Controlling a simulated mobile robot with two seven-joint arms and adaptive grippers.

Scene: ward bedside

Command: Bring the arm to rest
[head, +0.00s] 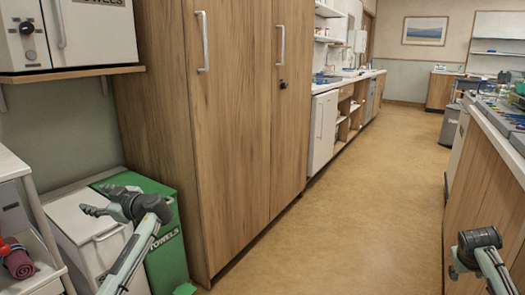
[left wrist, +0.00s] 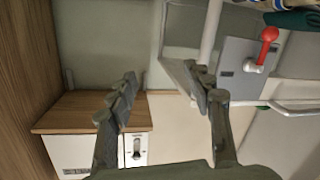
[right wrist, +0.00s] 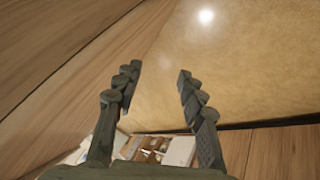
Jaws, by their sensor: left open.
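My left gripper (head: 94,201) is in the lower left of the head view, in front of a white bin and a green towels box, fingers toward the left. In the left wrist view (left wrist: 160,71) its two fingers stand apart with nothing between them. My right gripper (right wrist: 160,72) shows in the right wrist view with its fingers spread and empty, the floor and wood panels beyond. In the head view only part of my right arm (head: 480,245) shows at the lower right; I cannot make out its fingers there.
The green towels box (head: 168,255) and white bin (head: 92,235) stand beside a tall wooden cabinet (head: 232,130). A white cart (head: 45,270) is at the far left, below a wall shelf (head: 70,74). A wooden counter (head: 490,190) is at right. The floor (head: 370,180) between is clear.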

